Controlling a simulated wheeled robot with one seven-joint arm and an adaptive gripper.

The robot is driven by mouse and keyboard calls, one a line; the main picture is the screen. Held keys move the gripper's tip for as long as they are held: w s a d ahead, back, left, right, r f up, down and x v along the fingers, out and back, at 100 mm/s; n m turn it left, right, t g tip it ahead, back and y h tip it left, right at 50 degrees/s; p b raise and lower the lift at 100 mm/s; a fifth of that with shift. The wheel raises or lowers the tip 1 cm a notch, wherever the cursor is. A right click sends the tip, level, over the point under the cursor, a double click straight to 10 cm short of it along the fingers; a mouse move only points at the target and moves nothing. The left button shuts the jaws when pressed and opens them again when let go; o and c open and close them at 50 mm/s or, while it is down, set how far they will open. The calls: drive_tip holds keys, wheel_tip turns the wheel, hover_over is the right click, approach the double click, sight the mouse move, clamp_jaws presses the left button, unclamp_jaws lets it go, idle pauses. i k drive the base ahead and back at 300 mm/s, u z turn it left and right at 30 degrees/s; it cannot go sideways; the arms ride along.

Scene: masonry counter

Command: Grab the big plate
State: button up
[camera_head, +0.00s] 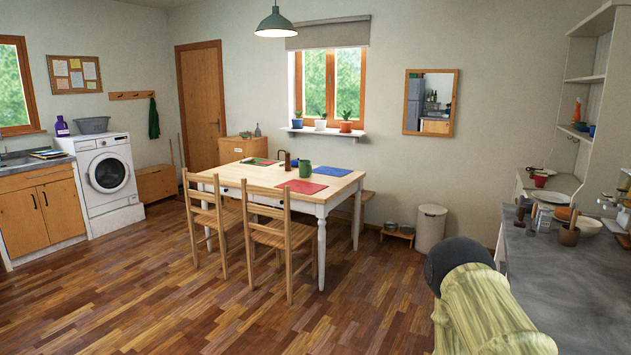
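Several white dishes stand on the dark counter (575,265) at the right. A flat white round dish that looks like a large plate (550,197) lies towards the counter's far end. A white bowl-like dish (588,225) sits nearer, to its right, partly behind a brown wooden cup (569,236). At this size I cannot tell for sure which dish is the big plate. My gripper does not show in this view.
A shelf unit (590,110) rises above the counter. A table (300,192) with chairs stands mid-room; a white bin (431,228) is by the wall. The wooden floor at front left is clear.

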sight(551, 197)
drive_tip(key=u, duration=0.2)
drive_tip(key=i, duration=3.25)
drive_tip(key=z, duration=0.45)
drive_tip(key=i, duration=1.75)
drive_tip(key=z, duration=1.5)
drive_tip(key=i, duration=1.45)
drive_tip(key=z, duration=0.7)
